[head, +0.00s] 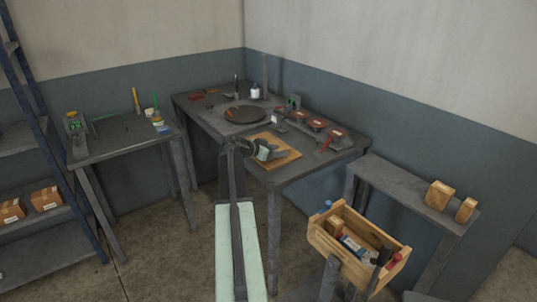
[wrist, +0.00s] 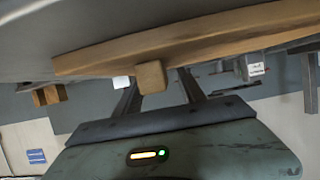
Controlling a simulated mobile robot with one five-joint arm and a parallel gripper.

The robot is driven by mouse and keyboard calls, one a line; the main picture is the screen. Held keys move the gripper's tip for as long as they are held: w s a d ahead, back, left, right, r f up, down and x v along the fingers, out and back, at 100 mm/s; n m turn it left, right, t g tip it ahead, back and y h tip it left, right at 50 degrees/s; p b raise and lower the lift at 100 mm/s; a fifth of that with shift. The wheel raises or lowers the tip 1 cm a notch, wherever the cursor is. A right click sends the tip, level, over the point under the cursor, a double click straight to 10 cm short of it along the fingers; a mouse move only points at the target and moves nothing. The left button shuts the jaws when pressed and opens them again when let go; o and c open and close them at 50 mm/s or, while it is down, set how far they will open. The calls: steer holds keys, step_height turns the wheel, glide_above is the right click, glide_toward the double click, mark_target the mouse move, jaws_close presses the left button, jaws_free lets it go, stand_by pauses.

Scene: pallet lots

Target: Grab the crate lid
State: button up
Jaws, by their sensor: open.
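The crate lid appears to be the flat light-wood board (head: 291,158) lying near the front of the dark corner table (head: 310,172). In the wrist view the wooden board (wrist: 220,43) runs close across the top, with a small wooden block (wrist: 150,78) on its face. I cannot tell whether the fingers touch the board.
A dark round plate (head: 246,114), a white bottle (head: 255,92) and several small red-marked items stand behind on the table. An open wooden crate (head: 318,234) holding bottles and tools is at the front right. A side bench (head: 400,184) carries two wooden blocks.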

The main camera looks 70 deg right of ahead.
jaws_close()
stand_by(1.4)
